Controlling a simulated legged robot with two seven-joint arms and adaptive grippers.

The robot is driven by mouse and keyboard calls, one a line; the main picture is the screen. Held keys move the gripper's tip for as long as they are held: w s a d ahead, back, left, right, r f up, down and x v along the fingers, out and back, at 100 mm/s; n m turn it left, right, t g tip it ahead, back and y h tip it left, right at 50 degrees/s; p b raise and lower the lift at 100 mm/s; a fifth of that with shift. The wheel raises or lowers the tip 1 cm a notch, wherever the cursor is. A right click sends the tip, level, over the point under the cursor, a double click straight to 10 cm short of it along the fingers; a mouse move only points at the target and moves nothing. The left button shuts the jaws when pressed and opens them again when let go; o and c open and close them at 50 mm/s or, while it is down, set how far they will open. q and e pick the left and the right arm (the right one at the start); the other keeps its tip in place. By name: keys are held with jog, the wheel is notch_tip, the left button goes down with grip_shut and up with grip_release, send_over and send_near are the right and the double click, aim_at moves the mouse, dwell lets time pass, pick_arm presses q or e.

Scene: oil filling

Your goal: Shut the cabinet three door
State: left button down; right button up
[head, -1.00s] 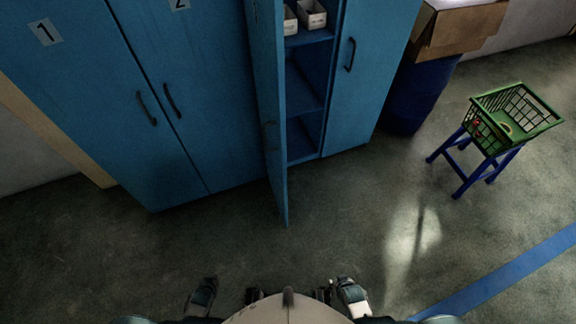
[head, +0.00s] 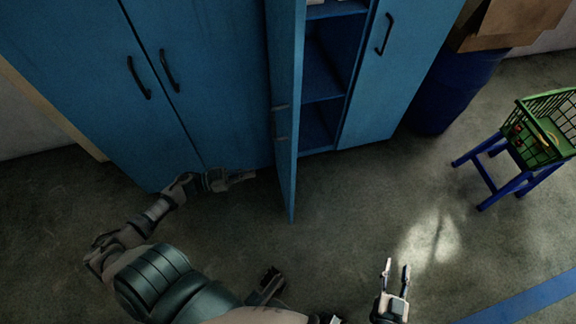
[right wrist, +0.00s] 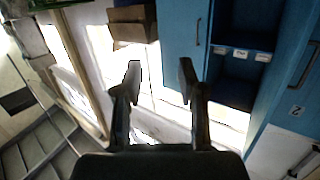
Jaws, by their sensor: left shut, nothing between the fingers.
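The cabinet three door (head: 287,75) is a tall blue panel standing open, swung out toward me and seen nearly edge-on in the head view. The shelved interior (head: 322,85) shows to its right. My left gripper (head: 248,176) is shut and empty, low on the left side of this door, with a small gap seeming to lie between its tips and the panel. My right gripper (head: 397,268) is open and empty, over the floor to the right of the door. Its two fingers (right wrist: 158,80) stand apart in the right wrist view, where the open shelves (right wrist: 240,60) also show.
Closed blue cabinet doors with dark handles (head: 138,78) stand on the left, and another closed door (head: 385,70) on the right. A blue barrel (head: 450,95) with a cardboard box (head: 510,22) and a blue stool (head: 490,178) with a green basket (head: 540,130) stand further right. The floor between is clear.

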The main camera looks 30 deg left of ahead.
pick_arm(q)
jog(key=b+x, duration=0.2)
jog(key=x, duration=0.9)
jog(key=shift+w+d, duration=0.15)
jog(key=shift+d, duration=0.05)
pick_arm(e)
jog(key=r+t, duration=0.3)
jog(key=r+t+y, duration=0.1)
jog(key=r, duration=0.1)
jog(key=shift+w+a+r+t, duration=0.15)
jog(key=shift+a+r+t, duration=0.1)
jog(key=shift+a+t, duration=0.1)
pick_arm(q)
jog(key=shift+d, duration=0.1)
